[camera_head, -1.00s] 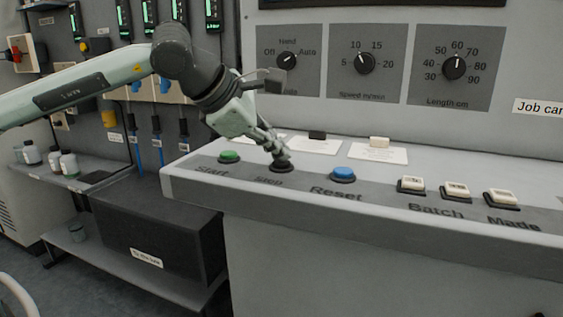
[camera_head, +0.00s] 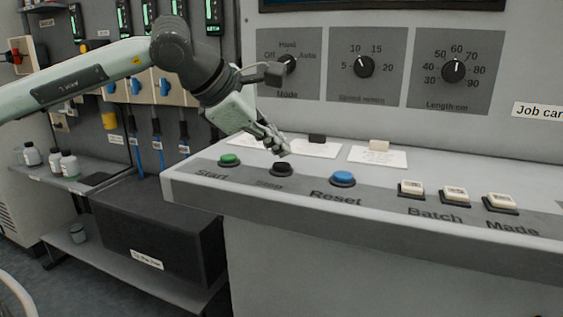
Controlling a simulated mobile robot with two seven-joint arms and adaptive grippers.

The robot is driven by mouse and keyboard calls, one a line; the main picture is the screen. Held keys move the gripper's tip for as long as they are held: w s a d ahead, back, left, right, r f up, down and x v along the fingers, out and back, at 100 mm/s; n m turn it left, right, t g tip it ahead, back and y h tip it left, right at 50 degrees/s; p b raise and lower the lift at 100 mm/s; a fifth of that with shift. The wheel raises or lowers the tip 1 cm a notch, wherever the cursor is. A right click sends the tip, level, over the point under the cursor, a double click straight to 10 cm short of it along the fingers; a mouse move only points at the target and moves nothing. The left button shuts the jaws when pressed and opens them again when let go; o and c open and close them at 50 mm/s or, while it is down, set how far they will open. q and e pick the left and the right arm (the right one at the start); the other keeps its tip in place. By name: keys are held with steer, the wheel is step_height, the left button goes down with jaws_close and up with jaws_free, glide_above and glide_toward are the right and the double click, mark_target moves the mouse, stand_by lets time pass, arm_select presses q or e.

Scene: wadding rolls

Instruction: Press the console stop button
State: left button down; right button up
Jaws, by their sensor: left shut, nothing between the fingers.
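The stop button (camera_head: 282,169) is a dark round button on the console's sloped ledge, with a blurred label below it. It sits between the green Start button (camera_head: 230,160) and the blue Reset button (camera_head: 343,178). My left gripper (camera_head: 285,153) is shut and empty. Its fingertips are just above and behind the stop button, and the button top shows in full with a small gap below the fingers. My right gripper is not in view.
White Batch and Made counter keys (camera_head: 456,192) line the ledge to the right. Small cards (camera_head: 377,157) lie behind the buttons. The upright panel carries a Mode knob (camera_head: 288,64) close to my left wrist. A dark box (camera_head: 150,235) stands on the lower left shelf.

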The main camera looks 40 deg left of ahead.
mark_target(278, 165)
arm_select(q)
steer(key=shift+r+p, duration=1.65)
steer(key=shift+r, duration=0.9)
steer(key=shift+f, duration=0.1)
